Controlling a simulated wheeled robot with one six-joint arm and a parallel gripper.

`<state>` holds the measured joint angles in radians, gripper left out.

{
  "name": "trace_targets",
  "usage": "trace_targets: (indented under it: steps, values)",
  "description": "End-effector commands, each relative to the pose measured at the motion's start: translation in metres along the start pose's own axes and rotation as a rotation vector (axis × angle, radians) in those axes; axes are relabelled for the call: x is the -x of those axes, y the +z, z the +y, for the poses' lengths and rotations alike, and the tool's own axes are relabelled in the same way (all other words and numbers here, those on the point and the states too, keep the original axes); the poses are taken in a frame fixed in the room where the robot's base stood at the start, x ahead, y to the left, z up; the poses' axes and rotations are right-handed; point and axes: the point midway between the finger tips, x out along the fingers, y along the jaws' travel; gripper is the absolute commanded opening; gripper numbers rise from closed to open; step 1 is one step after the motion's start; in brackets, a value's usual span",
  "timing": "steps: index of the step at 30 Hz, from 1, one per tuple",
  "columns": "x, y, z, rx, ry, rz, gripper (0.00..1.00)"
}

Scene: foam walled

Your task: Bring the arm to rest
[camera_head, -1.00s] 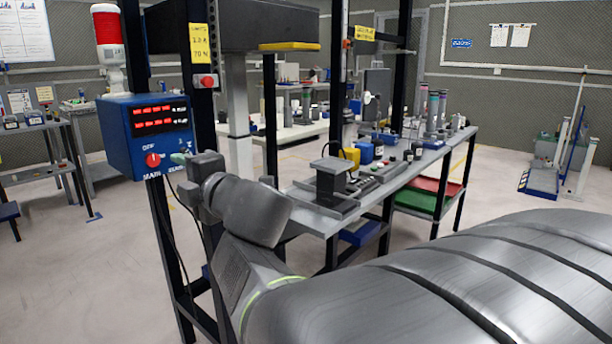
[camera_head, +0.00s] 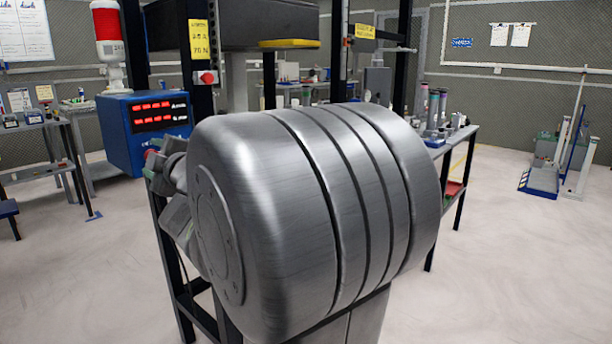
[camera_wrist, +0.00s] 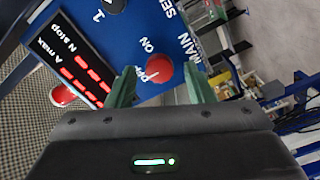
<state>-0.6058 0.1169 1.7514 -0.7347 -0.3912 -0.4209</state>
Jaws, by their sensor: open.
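My gripper (camera_wrist: 161,90) is open, its two green fingers spread apart in the wrist view. A red round knob (camera_wrist: 159,68) on a blue panel (camera_wrist: 150,98) shows between and beyond the fingertips. I cannot tell whether the fingers touch it. Labels ON, OFF and MAIN are around the knob. In the head view the blue control box (camera_head: 115,135) with red digits stands at left. My large grey arm link fills the middle there and hides most of my gripper and the box's lower right.
A workbench (camera_head: 462,137) with several instruments stands behind my arm, largely covered. A red-and-white beacon (camera_head: 107,35) stands above the box. Black frame posts (camera_head: 200,75) rise close to the arm. A blue wheeled stand (camera_head: 540,180) is at far right.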

Motion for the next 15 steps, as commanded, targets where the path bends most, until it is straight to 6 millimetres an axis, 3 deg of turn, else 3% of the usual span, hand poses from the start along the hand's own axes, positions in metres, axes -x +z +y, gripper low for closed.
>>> trace_targets:
  steps: [15]
  values:
    - [-0.0001,-0.0014,0.0059,-0.607,-0.001,-0.001,0.48]
